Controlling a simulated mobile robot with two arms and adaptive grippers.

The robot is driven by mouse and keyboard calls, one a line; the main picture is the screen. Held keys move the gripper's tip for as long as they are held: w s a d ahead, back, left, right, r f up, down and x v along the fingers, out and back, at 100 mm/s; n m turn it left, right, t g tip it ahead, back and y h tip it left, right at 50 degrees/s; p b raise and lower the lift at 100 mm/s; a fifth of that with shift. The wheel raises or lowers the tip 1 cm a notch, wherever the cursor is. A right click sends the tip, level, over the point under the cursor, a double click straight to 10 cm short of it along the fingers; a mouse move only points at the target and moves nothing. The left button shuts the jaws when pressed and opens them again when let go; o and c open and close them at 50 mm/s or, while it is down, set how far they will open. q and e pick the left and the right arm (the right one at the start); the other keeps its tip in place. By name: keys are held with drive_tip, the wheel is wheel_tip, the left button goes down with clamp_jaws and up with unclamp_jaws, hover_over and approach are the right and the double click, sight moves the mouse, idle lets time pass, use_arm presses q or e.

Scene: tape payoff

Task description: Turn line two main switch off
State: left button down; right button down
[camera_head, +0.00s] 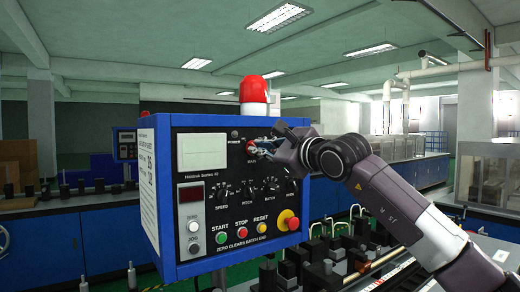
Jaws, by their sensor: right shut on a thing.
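A blue control box (160,235) with a dark front panel (215,185) stands in the middle of the camera_head view. My right gripper (264,146) reaches in from the right to the panel's upper right, by the word MAIN. It is shut on the main switch there. The gripper hides most of the switch, so its position cannot be read. My left gripper is not in view.
A red beacon (254,90) tops the box. Below the switch are several knobs, push buttons and a red emergency stop (289,220) on yellow. Machine parts (340,255) crowd the lower right. A smaller blue box (127,145) stands behind left.

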drive_tip(key=shift+f, duration=0.1)
drive_tip(key=c, duration=2)
unclamp_jaws()
drive_tip(key=shift+c, duration=0.2)
drive_tip(key=v, duration=1.2)
